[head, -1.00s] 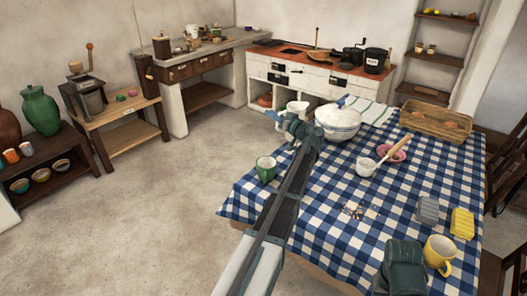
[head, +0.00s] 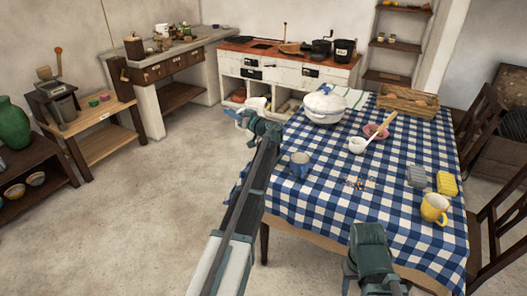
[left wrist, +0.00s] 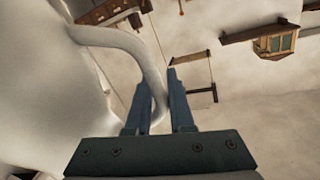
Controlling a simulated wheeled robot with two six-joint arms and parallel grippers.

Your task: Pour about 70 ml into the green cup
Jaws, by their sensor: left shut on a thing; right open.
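My left gripper (head: 241,117) is shut on the handle of a white jug (head: 258,103), held off the table's left far corner. The left wrist view shows the curved jug handle (left wrist: 152,62) between the fingers and the jug's body (left wrist: 45,90) filling the left side. The jug's contents and exact tilt cannot be seen. The green cup is not visible now; my left arm covers the table edge where it stood earlier. A blue-grey cup (head: 300,164) stands upright just right of my left arm. My right gripper (head: 367,232) is open and empty at the table's near edge.
The floor at left is clear.

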